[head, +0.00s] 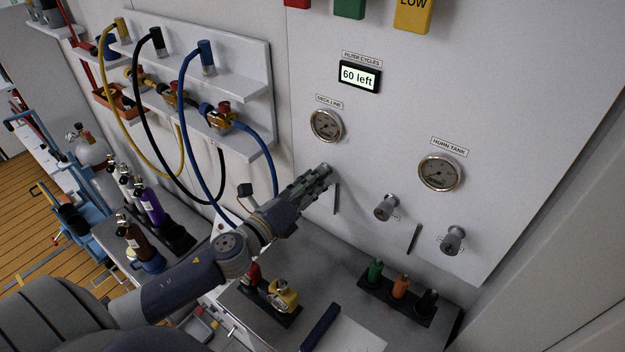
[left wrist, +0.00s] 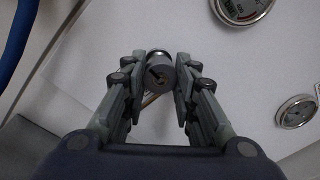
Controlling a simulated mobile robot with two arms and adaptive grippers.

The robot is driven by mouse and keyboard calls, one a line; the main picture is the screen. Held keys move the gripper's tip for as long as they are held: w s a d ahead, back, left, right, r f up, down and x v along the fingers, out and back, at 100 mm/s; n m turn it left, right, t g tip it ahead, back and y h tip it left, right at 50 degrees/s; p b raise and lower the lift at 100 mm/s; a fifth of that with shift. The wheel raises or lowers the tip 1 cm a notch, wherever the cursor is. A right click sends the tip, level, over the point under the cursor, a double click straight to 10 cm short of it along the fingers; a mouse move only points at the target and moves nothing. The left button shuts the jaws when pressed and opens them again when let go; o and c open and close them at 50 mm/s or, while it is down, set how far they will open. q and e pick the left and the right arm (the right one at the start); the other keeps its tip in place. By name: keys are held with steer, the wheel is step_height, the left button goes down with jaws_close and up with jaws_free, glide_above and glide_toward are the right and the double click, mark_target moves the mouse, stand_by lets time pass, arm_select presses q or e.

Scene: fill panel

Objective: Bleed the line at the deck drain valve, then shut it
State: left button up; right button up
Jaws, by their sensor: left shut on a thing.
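My left gripper (head: 322,174) is at the white wall panel, just below the round DECK LINE gauge (head: 326,125). The DECK LINE gauge's needle is too small to read surely. My right gripper is in neither view.
The HORN TANK gauge (head: 440,173) and two more grey knobs (head: 386,207) (head: 453,240) are to the right. A display (head: 359,77) reads "60 left". Hoses, including a blue one (head: 188,130), hang at left. Below, a counter (head: 345,285) holds a rack of small bottles (head: 400,287).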

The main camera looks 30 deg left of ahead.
arm_select(q)
steer(key=m+p, duration=0.2)
steer(key=m, duration=0.6)
steer(key=m+p, duration=0.2)
steer(key=m, duration=0.7)
steer(key=shift+a+g+y, duration=0.1)
steer(key=shift+g+y, duration=0.2)
steer(key=shift+m, duration=0.3)
steer(key=o, duration=1)
steer(key=shift+o, duration=0.2)
steer(key=s+a, duration=0.2)
steer(key=s, duration=0.9)
steer(key=shift+s+r, duration=0.3)
steer(key=shift+s, duration=0.1)
